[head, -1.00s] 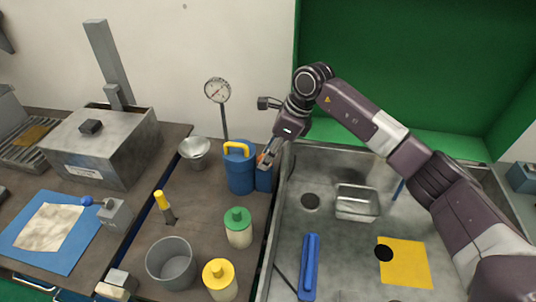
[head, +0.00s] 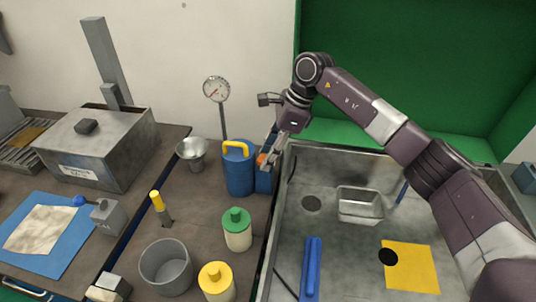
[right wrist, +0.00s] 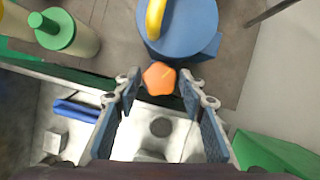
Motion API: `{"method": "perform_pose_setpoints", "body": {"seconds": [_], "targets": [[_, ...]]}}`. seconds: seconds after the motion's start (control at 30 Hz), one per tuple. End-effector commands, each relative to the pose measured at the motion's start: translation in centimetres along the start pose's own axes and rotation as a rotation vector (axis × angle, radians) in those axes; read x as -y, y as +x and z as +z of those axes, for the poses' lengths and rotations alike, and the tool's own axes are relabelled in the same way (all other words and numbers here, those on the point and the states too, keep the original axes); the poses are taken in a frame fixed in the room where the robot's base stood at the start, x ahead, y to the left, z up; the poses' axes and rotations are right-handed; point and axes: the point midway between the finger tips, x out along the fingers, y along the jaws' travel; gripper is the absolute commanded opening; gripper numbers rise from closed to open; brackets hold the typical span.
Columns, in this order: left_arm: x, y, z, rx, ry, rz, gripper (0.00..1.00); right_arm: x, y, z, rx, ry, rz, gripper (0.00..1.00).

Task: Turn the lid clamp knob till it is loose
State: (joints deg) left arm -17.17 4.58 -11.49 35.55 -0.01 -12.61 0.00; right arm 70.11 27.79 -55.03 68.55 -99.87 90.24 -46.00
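The orange lid clamp knob (right wrist: 159,78) sticks out from the side of a blue canister (right wrist: 188,30) with a yellow handle. In the head view the knob (head: 262,159) is partly hidden by my right gripper (head: 270,156), at the right side of the canister (head: 238,172). In the right wrist view my right gripper (right wrist: 159,84) is open, with its fingertips on either side of the knob. A gap shows between the knob and each finger. My left gripper is not in view.
A green-capped bottle (head: 237,230) and a yellow-capped bottle (head: 217,283) stand in front of the canister. A dial gauge (head: 216,90) and a metal cup (head: 191,154) are behind and left. A sink (head: 330,165) lies to the right, holding a metal tray (head: 360,205).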

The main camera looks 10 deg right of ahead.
Motion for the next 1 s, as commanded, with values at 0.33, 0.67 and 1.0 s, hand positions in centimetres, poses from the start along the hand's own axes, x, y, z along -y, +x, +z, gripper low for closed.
{"method": "perform_pose_setpoints", "body": {"seconds": [0.33, 0.67, 1.0], "targets": [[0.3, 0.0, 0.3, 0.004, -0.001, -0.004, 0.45, 0.0, -0.1, 0.0, -0.001, 0.001, 0.000, 0.48], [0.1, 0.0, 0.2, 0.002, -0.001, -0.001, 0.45, 0.1, -4.8, 0.0, 0.000, 0.000, -0.006, 0.48], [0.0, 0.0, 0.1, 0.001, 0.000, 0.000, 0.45, 0.1, -10.9, 0.0, -0.001, 0.001, -0.003, 0.48]]}}
